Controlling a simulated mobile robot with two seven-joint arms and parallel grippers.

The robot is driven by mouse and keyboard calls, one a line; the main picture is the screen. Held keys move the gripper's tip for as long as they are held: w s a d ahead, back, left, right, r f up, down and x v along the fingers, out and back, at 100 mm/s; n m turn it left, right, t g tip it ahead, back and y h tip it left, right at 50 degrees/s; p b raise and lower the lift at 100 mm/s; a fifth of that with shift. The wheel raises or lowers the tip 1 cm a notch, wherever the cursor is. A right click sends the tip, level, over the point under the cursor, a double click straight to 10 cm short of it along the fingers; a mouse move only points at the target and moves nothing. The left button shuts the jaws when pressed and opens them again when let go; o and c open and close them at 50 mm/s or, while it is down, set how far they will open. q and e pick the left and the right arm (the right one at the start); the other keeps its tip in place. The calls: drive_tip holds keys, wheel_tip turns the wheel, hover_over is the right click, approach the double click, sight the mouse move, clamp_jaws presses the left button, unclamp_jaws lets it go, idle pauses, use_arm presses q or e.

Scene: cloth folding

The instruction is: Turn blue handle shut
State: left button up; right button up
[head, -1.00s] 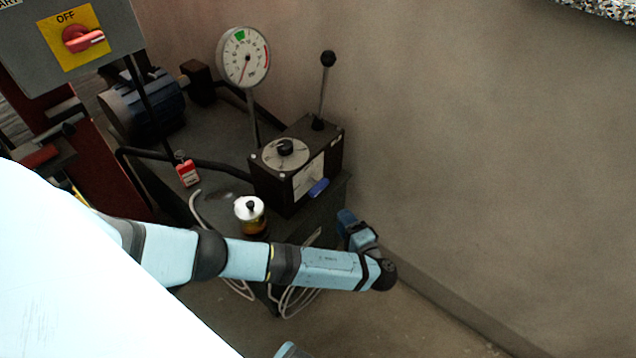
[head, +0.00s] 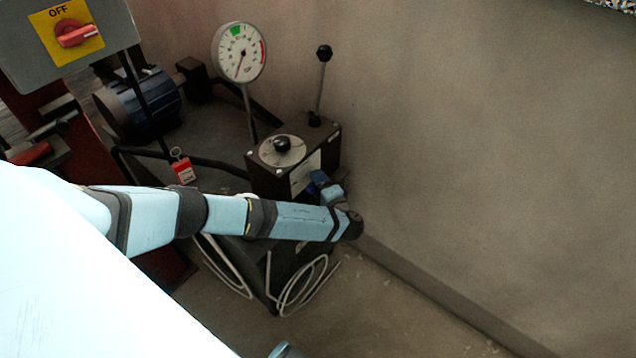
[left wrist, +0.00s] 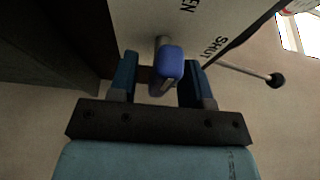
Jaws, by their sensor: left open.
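The blue handle (left wrist: 170,62) sits on the side of the black box, below a pale plate (left wrist: 200,25) lettered with "SHUT" and part of "OPEN". In the left wrist view it lies between the two fingers of my left gripper (left wrist: 160,82), which is open around it with room at the sides. In the head view my left gripper (head: 318,183) is at the front right face of the black box (head: 262,183), and the wrist and fingers largely hide the handle.
A red padlock tag (head: 183,170) hangs at left. A switch panel (head: 110,25) is at upper left. Bare wall and floor lie to the right.

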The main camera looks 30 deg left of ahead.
use_arm(q)
drive_tip(key=shift+c, duration=0.4)
clamp_jaws()
